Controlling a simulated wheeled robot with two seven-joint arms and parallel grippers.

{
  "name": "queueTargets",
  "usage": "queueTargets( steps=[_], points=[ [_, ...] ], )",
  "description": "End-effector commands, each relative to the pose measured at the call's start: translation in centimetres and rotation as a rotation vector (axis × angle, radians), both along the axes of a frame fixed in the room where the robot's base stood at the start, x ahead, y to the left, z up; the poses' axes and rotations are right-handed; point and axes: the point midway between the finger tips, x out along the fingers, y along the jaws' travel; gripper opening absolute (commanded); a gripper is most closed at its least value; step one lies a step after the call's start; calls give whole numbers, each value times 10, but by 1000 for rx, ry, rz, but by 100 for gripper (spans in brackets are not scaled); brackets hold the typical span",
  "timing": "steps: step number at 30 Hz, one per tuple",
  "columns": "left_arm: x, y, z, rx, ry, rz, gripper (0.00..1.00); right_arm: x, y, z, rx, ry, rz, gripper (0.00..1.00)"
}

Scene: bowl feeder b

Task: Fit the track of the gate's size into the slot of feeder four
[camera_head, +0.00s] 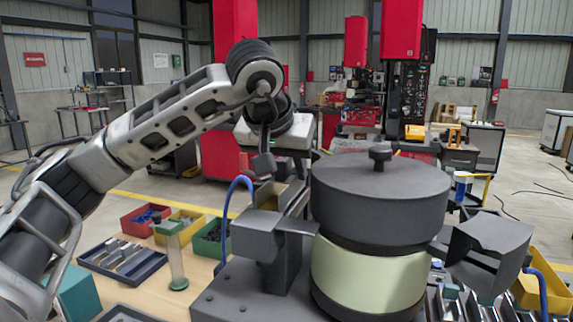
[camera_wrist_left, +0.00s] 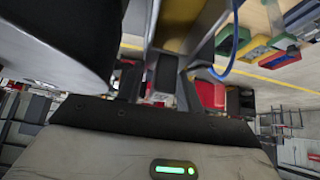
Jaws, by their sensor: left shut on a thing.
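The bowl feeder (camera_head: 380,200) has a dark round lid with a knob and a pale green body. I see no number on it. A grey chute block (camera_head: 275,232) with an angled arm stands at its left side. My left gripper (camera_head: 262,168) points down just above this block. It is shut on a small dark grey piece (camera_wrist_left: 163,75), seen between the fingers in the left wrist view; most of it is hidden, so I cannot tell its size. Several grey tracks (camera_head: 128,262) lie in a dark blue tray (camera_head: 97,266) at the left. My right gripper is not in view.
Red (camera_head: 147,214), yellow (camera_head: 180,222) and green (camera_head: 208,241) bins stand behind the tray. A clear tube with a green cap (camera_head: 177,265) stands upright near the feeder. A blue hose (camera_head: 228,205) arches beside the chute block. A dark hopper (camera_head: 490,245) stands right.

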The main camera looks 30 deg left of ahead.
Motion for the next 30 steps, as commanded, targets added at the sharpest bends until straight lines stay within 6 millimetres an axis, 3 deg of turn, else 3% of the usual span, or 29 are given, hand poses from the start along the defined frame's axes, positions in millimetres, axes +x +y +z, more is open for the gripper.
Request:
queueTargets(
  steps=[28, 29, 30],
  points=[
    [0, 0, -24, -1, -1, 0, 3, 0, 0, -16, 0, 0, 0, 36],
    [0, 0, -24, -1, -1, -1, 39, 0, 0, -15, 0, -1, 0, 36],
    [0, 0, -24, 0, 0, 0, 50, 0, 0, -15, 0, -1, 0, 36]
  ],
)
